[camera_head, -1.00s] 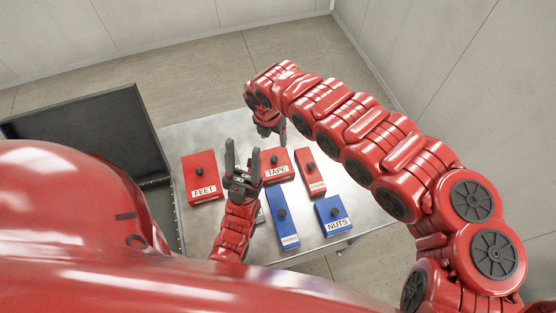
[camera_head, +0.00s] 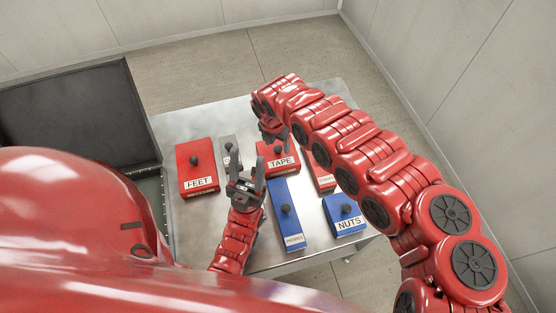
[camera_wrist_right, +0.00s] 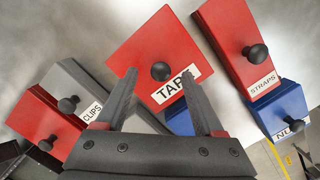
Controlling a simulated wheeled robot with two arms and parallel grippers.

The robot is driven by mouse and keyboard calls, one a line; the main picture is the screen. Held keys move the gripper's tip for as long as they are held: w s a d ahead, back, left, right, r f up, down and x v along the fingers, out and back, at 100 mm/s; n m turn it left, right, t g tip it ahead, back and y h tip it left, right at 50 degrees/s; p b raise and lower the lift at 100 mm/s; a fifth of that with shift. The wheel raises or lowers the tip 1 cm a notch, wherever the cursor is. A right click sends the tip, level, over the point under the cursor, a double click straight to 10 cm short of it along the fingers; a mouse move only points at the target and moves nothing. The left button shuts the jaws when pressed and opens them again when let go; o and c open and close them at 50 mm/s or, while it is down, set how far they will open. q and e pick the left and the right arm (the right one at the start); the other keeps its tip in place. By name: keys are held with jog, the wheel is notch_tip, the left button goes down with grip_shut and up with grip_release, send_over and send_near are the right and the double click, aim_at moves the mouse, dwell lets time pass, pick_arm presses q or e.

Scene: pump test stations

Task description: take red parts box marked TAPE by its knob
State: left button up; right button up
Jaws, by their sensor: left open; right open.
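The red TAPE box (camera_head: 279,159) lies on the metal table, among other boxes. Its black knob shows at its middle in the right wrist view (camera_wrist_right: 161,71). My right gripper (camera_head: 277,134) is open over the far side of this box, partly hidden by its own wrist. In the right wrist view its two fingers (camera_wrist_right: 159,76) point at the box, with the knob in line between their tips; I see no contact. My left gripper (camera_head: 246,163) is open and empty, in front of the TAPE box and to its left in the head view.
The red FEET box (camera_head: 197,174) and grey CLIPS box (camera_wrist_right: 75,84) stand left of TAPE. The red STRAPS box (camera_wrist_right: 235,40) and blue NUTS box (camera_head: 345,215) are right of it. A narrow blue box (camera_head: 289,222) is nearer. A dark open case (camera_head: 70,110) stands left.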

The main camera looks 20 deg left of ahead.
jog(key=shift+w+f, duration=0.15)
jog(key=shift+f, duration=0.4)
jog(key=shift+r, duration=0.2)
jog(key=shift+c, duration=0.9)
grip_shut()
